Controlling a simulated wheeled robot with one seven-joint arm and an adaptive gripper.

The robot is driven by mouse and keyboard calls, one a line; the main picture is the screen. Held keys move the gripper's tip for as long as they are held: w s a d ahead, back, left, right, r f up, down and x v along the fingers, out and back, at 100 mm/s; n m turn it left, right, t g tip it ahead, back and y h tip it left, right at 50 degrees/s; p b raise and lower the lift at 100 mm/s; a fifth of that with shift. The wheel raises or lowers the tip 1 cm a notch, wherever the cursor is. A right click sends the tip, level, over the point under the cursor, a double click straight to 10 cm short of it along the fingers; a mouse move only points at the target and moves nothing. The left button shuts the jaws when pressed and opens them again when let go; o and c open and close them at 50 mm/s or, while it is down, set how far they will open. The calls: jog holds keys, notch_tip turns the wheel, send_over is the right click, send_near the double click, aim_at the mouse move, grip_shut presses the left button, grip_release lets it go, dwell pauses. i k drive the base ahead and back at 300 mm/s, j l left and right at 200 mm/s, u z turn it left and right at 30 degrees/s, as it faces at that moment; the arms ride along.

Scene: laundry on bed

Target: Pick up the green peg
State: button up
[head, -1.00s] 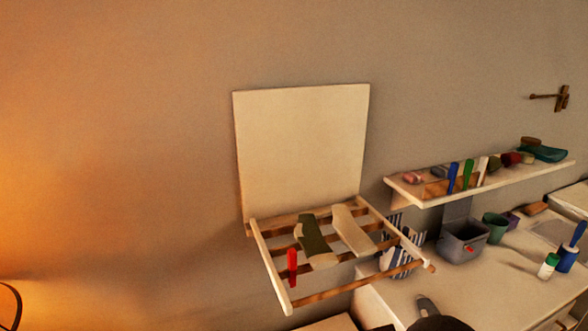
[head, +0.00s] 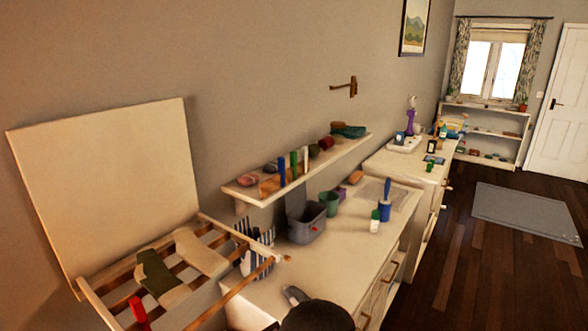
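A slim green upright piece (head: 294,165), which looks like the green peg, stands on the wall shelf (head: 245,193). It is between a blue upright piece (head: 282,173) on its left and a pale one (head: 304,159) on its right.
Below the shelf is a dresser top (head: 345,235) with a grey bin (head: 307,223), a green cup (head: 329,203) and bottles. A wall drying rack (head: 215,218) with cloths and a red peg (head: 138,312) juts out at left. Dark floor (head: 455,270) is open at right.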

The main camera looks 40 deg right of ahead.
aim_at(293, 153)
jog(key=z, duration=1)
jog(key=i+l, duration=0.1)
